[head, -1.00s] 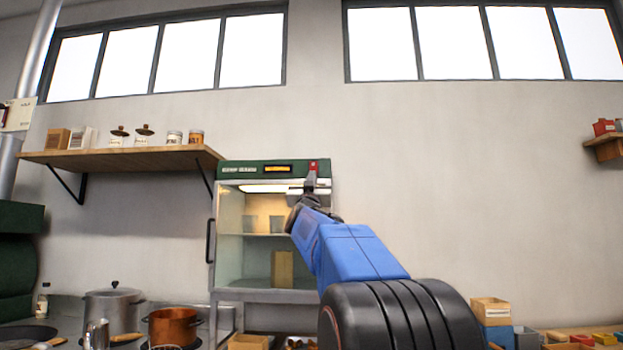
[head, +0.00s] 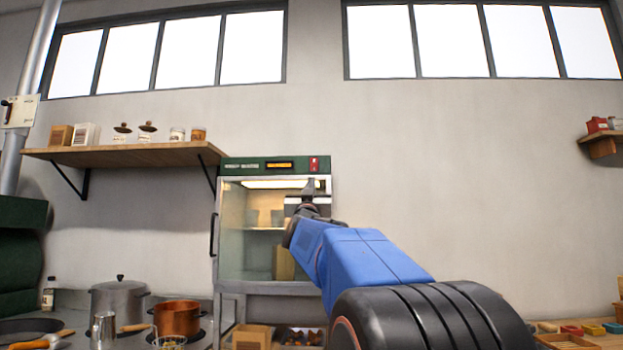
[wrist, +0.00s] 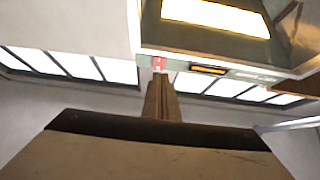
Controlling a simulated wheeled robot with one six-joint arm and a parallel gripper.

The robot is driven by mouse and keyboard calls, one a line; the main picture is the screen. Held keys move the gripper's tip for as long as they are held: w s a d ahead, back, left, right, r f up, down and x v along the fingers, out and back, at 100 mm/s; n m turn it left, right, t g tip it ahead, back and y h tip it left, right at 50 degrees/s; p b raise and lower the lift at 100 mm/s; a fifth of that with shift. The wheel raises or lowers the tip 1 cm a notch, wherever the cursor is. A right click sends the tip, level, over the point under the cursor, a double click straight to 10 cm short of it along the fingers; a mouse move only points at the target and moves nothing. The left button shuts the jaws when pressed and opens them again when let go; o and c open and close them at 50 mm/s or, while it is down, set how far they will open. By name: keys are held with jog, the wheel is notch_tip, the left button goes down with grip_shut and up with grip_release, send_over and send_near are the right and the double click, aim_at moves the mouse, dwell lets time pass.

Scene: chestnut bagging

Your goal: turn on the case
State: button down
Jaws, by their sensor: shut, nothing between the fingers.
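The case (head: 226,203) is a glass-fronted cabinet with a green top panel, standing against the wall. Its amber display (head: 279,165) is lit, and a bright light strip (head: 272,184) glows inside. A red switch (head: 314,163) sits at the right end of the green panel; it also shows in the wrist view (wrist: 159,62). My gripper (head: 308,187) is shut and empty, its tip just below the switch in the head view, in front of the case. In the wrist view my closed fingers (wrist: 161,84) point toward the switch. Whether they touch it I cannot tell.
A wooden shelf (head: 130,153) with jars and boxes hangs left of the case. Below it are a steel pot (head: 118,301), a copper pot (head: 177,318) and a pan (head: 28,329). The wall right of the case is clear up to a small shelf (head: 603,146).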

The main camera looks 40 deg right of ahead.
jog(key=v, duration=0.4)
jog(key=shift+d+f, duration=0.1)
jog(key=shift+f, duration=0.5)
jog(key=w+a+f+n+t+y, duration=0.1)
jog(key=w+a+f+n+y, duration=0.15)
jog(key=a+f+y, duration=0.35)
jog(key=w+a+f+n+t+y, duration=0.1)
jog(key=w+a+f+n+y, duration=0.15)
jog(key=a+f+y, duration=0.4)
jog(key=s+a+f+n+g+y, duration=0.1)
jog(key=s+a+f+g+y, duration=0.1)
jog(key=a+f, duration=0.55)
jog(key=s+a+f+n+g+y, duration=0.2)
jog(key=a+f, duration=0.2)
jog(key=f, duration=0.7)
jog(key=s+a+f+g+y, duration=0.1)
jog(key=s+a+f+g, duration=0.2)
jog(key=s+f, duration=0.6)
jog(key=s+a+f+n+g+y, duration=0.1)
jog(key=s+a+f+g, duration=0.2)
jog(key=s+a+f, duration=0.2)
jog(key=s+a+f+n+g+y, duration=0.1)
jog(key=s+a+f+g, duration=0.2)
jog(key=s+f, duration=0.9)
notch_tip(320, 180, down, 5)
jog(key=shift+s+a+f+g, duration=0.1)
jog(key=shift+s+a+g, duration=0.3)
jog(key=shift+a, duration=0.6)
